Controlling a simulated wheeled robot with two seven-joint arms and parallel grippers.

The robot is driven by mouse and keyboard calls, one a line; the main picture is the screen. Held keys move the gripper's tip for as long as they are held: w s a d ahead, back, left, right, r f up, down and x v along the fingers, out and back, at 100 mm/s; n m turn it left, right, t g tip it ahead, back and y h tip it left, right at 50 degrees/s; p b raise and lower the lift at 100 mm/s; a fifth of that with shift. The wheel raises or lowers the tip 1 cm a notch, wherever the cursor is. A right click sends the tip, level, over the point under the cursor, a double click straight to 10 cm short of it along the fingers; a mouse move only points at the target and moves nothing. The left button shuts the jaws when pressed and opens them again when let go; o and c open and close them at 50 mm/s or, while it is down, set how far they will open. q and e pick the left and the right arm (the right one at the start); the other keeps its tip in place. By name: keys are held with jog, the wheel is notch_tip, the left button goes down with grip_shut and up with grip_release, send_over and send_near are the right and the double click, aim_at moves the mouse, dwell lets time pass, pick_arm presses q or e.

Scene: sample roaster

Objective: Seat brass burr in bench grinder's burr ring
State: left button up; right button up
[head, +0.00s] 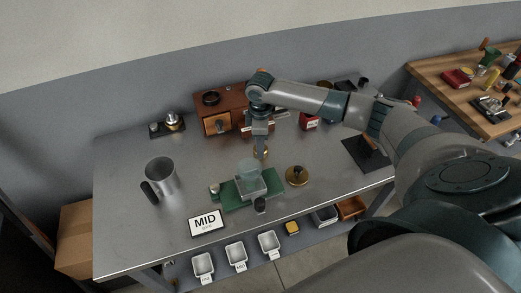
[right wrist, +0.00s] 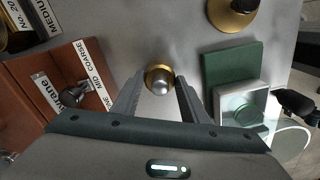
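A small round brass piece with a shiny silver domed top, apparently the brass burr (right wrist: 158,82), sits on the steel bench. In the head view the brass burr (head: 261,153) shows just below my right gripper (head: 260,143). In the right wrist view my right gripper (right wrist: 160,84) is open, with one finger on each side of the burr and small gaps visible. A green-based unit with a pale square housing (head: 262,186), possibly the bench grinder, stands nearer the front; it also shows at right in the right wrist view (right wrist: 262,98). My left gripper is out of view.
A wooden drawer box (head: 232,100) stands close behind the burr. A brass disc with a black knob (head: 297,176) lies right of the green unit.

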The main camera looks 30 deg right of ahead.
jog(key=shift+c, duration=1.2)
jog(key=shift+w+r, duration=0.1)
jog(key=shift+r, duration=0.05)
jog(key=shift+r+b, duration=0.5)
jog(key=shift+r, duration=0.15)
notch_tip(320, 180, up, 2)
jog(key=shift+r+b, duration=0.25)
jog(key=shift+b, duration=0.35)
jog(key=s+d+r+b, duration=0.2)
jog(key=s+r, duration=0.5)
jog(key=s, duration=0.4)
jog(key=shift+s+d+b, duration=0.15)
jog(key=shift+d+b, duration=0.2)
jog(key=shift+d, duration=0.25)
